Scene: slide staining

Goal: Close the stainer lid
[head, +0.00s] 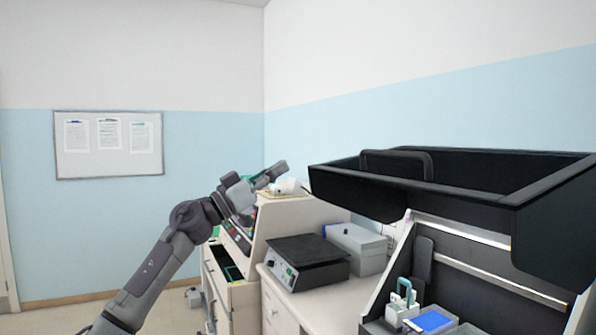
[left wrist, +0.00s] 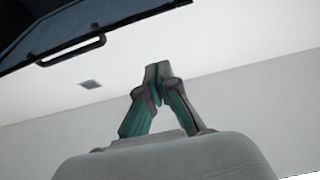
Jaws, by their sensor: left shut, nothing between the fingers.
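The stainer lid (head: 430,195) is the large black hood at the right of the head view. It stands raised over the open stainer, whose dark inside (head: 478,255) shows below it. In the left wrist view a black panel (left wrist: 95,20) with a bar handle (left wrist: 72,52) shows at the top left, apart from my fingers; it looks like the lid. My left gripper (head: 281,170) is left of the lid at about its height, with a gap between them. Its fingertips meet with nothing between them, as the left wrist view (left wrist: 158,75) shows. My right gripper is out of view.
Below the lid sit a slide rack with a pale handle (head: 404,297) and a blue-topped item (head: 431,319). A black-topped device (head: 306,260) and a grey box (head: 356,246) stand on the counter to the left. Open floor lies at the far left.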

